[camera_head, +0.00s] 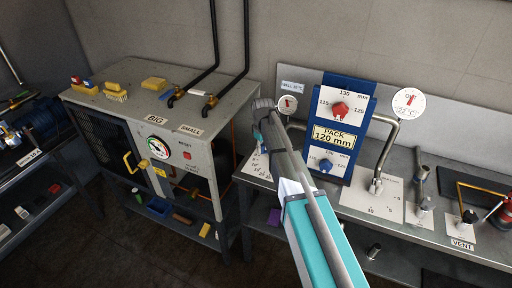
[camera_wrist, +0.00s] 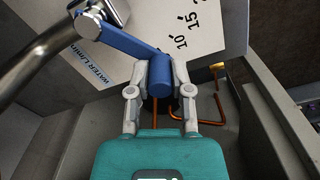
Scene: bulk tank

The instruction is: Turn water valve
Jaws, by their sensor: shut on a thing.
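The water valve shows in the wrist view as a metal hub (camera_wrist: 88,25) with a blue lever (camera_wrist: 125,40). The lever runs right and down from the hub to a thick blue grip end (camera_wrist: 160,78). My gripper (camera_wrist: 160,70) is shut on this grip end, one finger on each side. A white dial plate (camera_wrist: 190,22) lies behind the lever, with marks 10 and 15 visible and a "WATER L/min" label (camera_wrist: 86,65).
A blue panel (camera_head: 340,92) with red and blue knobs stands right of my arm. Round gauges (camera_head: 408,103) and a bent pipe (camera_head: 388,148) are near it. A grey cabinet (camera_head: 225,110) stands left. In the wrist view, orange pipes (camera_wrist: 205,122) run below my fingers.

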